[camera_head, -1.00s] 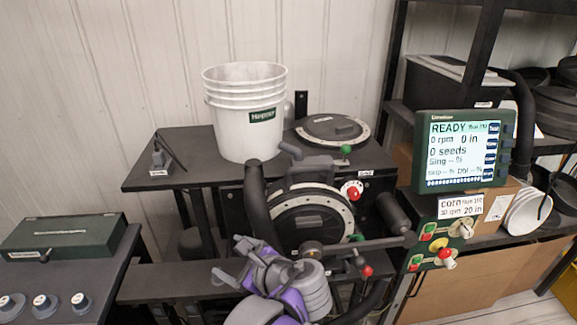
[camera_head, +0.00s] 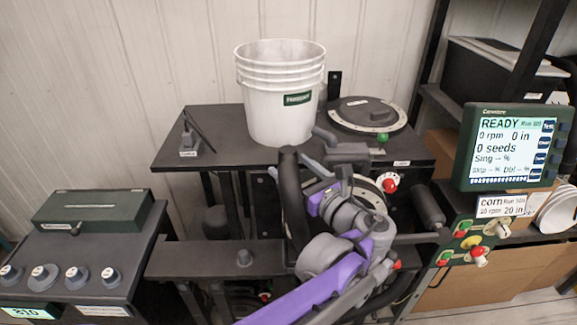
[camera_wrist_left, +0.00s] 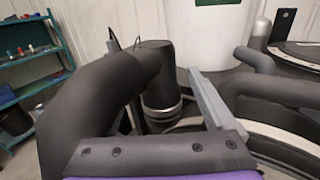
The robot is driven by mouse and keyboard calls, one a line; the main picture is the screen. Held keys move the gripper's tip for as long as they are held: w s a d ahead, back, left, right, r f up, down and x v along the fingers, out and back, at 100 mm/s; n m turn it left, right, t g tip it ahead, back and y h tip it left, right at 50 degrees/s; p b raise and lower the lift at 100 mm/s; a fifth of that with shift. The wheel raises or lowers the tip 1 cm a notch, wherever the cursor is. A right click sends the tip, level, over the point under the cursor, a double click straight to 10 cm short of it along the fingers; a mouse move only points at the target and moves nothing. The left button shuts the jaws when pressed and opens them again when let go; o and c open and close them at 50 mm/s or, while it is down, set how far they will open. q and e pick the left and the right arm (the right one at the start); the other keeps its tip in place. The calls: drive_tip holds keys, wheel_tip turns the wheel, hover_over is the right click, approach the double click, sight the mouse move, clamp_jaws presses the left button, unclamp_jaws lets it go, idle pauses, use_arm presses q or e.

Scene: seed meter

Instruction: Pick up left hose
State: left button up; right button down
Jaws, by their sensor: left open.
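The left hose (camera_head: 290,195) is a thick black tube standing upright in front of the seed meter (camera_head: 365,190). In the left wrist view the hose (camera_wrist_left: 90,105) is large and close, bending over into a dark cuff with a metal clamp. My left gripper (camera_head: 330,185), on a purple and grey arm, is just right of the hose's upper part and covers much of the meter. One grey finger (camera_wrist_left: 212,100) shows right of the hose. The other finger is not clear there, and I cannot tell whether it touches the hose. The gripper is open. My right gripper is not in view.
A white bucket (camera_head: 280,105) and a round lid (camera_head: 367,114) stand on the black table (camera_head: 225,150). A monitor (camera_head: 513,147) and a button panel (camera_head: 468,240) are at the right. A green box (camera_head: 93,211) and knobs are at the left.

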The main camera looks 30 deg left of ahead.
use_arm(q)
drive_tip(key=x, duration=0.4)
drive_tip(key=shift+w+a+p, duration=0.3)
drive_tip(key=shift+a, duration=0.15)
drive_tip(key=shift+s, duration=0.15)
drive_tip(key=shift+c, duration=0.8)
clamp_jaws()
